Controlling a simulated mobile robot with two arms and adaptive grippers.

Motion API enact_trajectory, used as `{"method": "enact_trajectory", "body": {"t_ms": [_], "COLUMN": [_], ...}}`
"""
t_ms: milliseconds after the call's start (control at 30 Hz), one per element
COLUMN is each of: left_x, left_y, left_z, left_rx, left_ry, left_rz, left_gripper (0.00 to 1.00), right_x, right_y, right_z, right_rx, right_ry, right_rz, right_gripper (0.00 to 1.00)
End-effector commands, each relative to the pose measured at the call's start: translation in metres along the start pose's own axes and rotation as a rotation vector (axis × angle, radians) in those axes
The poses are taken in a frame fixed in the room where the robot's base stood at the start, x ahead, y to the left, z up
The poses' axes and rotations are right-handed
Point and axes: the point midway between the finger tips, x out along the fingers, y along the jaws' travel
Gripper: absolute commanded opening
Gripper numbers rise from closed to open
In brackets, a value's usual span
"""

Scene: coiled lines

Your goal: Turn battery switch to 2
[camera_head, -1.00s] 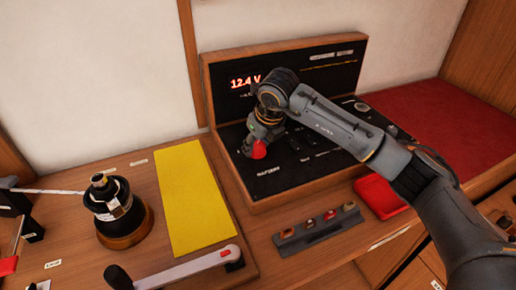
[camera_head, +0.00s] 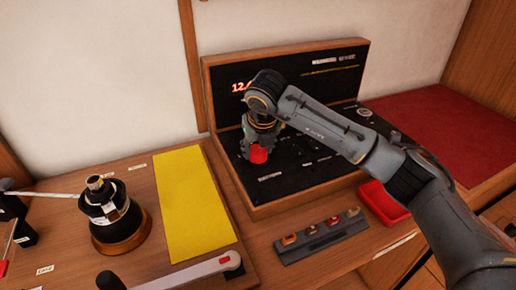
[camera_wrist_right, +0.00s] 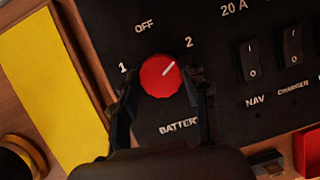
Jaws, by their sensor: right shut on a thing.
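The battery switch is a round red knob (camera_head: 258,154) low at the left of the black panel (camera_head: 290,172). In the right wrist view the knob (camera_wrist_right: 160,76) has a white pointer line aimed up and right, towards the "2" label. "OFF" stands above and "1" to the left. My right gripper (camera_head: 252,148) is shut on the knob; in the right wrist view its fingers (camera_wrist_right: 160,88) sit on either side of it. My left gripper is not in view.
Rocker switches (camera_wrist_right: 290,46) lie right of the knob. A yellow sheet (camera_head: 190,200) and a black winch drum (camera_head: 108,212) are to the left. A rack with several small pieces (camera_head: 322,236) and a red tray (camera_head: 383,202) stand in front of the panel.

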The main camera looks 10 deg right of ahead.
Motion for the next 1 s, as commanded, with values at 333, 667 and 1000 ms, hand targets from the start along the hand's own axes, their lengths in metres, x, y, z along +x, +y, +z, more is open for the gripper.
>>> {"method": "enact_trajectory", "body": {"t_ms": [333, 667, 1000], "left_x": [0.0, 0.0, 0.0], "left_y": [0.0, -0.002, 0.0], "left_z": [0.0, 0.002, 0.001], "left_rx": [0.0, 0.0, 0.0], "left_ry": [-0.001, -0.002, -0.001], "left_rz": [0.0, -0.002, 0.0], "left_gripper": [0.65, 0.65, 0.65], "right_x": [0.0, -0.012, -0.082], "right_y": [0.0, 0.0, -0.001], "right_z": [0.001, 0.001, 0.001], "right_rx": [0.001, 0.0, 0.0], "right_ry": [-0.002, -0.003, -0.005], "right_rz": [0.0, 0.001, 0.0], "right_gripper": [0.68, 0.68, 0.68]}}
